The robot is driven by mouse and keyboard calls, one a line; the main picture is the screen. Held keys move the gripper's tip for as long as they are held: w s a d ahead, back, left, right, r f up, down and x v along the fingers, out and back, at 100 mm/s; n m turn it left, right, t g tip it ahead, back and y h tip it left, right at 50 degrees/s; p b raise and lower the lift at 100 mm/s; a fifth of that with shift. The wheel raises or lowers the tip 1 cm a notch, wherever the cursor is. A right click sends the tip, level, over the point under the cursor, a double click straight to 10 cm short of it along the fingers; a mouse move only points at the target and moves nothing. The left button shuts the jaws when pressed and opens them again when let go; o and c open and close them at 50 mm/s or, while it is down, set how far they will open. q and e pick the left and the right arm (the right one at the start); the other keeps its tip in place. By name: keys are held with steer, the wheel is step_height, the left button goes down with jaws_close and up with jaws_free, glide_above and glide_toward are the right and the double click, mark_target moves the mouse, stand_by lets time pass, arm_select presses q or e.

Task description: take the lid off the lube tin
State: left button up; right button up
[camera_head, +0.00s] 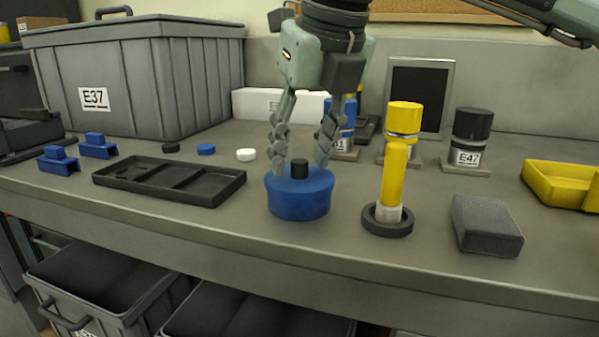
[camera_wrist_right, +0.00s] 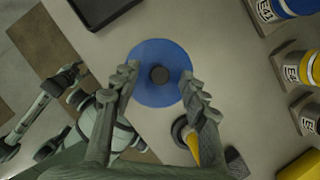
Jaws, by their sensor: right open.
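The round blue lube tin (camera_head: 298,204) stands upright on the bench with its lid (camera_head: 284,181) on. A short black knob (camera_head: 300,168) sits in the lid's middle. My right gripper (camera_head: 300,168) points down over the tin, open, one finger on each side of the knob with gaps. The right wrist view shows the knob (camera_wrist_right: 159,74) and the blue lid (camera_wrist_right: 158,52) centred between the fingers (camera_wrist_right: 158,82). Whether the fingertips touch the lid is unclear. What looks like my left arm shows small at the left of that view; its jaws are unclear.
A black tray (camera_head: 172,192) lies left of the tin. A yellow tube (camera_head: 394,178) in a dark ring (camera_head: 386,229) and a grey block (camera_head: 487,225) stand to the right. Bottles on stands (camera_head: 403,118) and a large grey crate (camera_head: 150,85) are behind. The bench front is clear.

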steer(key=shift+w+f, duration=0.1)
steer(key=shift+f, duration=0.15)
jaws_close()
steer(key=shift+r, duration=0.1)
